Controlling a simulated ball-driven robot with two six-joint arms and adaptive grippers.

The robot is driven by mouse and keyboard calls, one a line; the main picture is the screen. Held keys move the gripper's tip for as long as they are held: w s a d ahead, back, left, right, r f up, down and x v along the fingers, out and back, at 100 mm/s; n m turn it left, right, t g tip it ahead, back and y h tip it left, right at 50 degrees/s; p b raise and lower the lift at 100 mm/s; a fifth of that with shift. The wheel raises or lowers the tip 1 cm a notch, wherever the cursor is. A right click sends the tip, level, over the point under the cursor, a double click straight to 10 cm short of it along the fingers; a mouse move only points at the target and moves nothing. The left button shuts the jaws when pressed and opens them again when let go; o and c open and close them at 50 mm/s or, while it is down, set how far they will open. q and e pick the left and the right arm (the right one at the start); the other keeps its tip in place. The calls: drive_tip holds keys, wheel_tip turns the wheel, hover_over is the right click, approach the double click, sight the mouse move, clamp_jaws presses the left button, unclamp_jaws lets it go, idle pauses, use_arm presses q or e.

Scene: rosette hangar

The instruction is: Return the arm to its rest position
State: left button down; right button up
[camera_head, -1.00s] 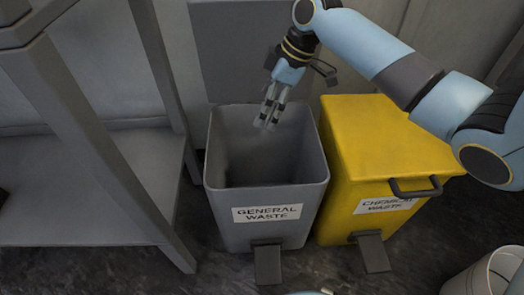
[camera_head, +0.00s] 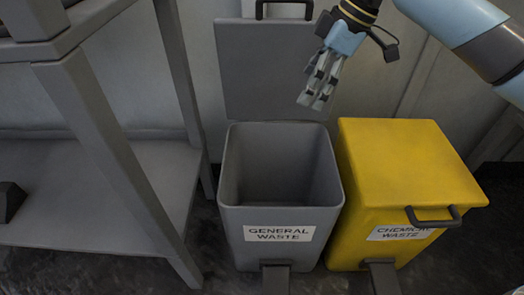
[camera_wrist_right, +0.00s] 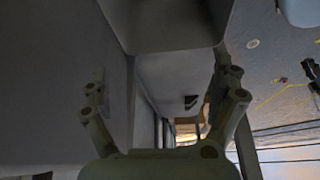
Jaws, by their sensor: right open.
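My right arm (camera_head: 455,25) comes in from the upper right in the head view. My right gripper (camera_head: 314,102) is above the back edge of the open grey general waste bin (camera_head: 280,237) and points down. It is open and nothing shows between its fingers. In the right wrist view the two fingers (camera_wrist_right: 163,100) stand apart with empty space between them. My left gripper is in neither view.
The grey bin's lid (camera_head: 270,70) stands raised behind it. A closed yellow chemical waste bin (camera_head: 410,165) stands to the right. A grey shelf rack (camera_head: 100,195) stands at the left, with a dark object (camera_head: 10,200) on its lower shelf.

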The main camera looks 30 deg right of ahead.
drive_tip(key=s+a+f+m+h, duration=0.1)
drive_tip(key=s+a+f+m, duration=0.15)
drive_tip(key=s+f, duration=0.35)
drive_tip(key=s+a+f+m+h, duration=0.1)
drive_tip(key=s+a+f+m, duration=0.2)
drive_tip(key=s, duration=0.5)
drive_tip(key=s+a+m+g+h, duration=0.15)
drive_tip(key=s+m, duration=0.25)
drive_tip(key=s, duration=1)
wheel_tip(320, 180, down, 16)
drive_tip(key=s+d, duration=0.1)
drive_tip(key=d, duration=0.1)
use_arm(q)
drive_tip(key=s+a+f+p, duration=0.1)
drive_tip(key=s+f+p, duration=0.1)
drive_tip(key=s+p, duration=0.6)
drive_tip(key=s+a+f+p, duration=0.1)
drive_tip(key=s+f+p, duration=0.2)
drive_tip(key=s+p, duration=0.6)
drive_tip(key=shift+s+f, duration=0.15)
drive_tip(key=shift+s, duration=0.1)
use_arm(e)
drive_tip(key=s+d+f, duration=0.1)
drive_tip(key=s+f, duration=0.1)
drive_tip(key=s, duration=0.7)
drive_tip(key=s+f, duration=0.3)
drive_tip(key=s, duration=0.5)
drive_tip(key=shift+s+d+g+h, duration=0.35)
drive_tip(key=shift+s+g+h, duration=0.05)
drive_tip(key=shift+g+h, duration=0.05)
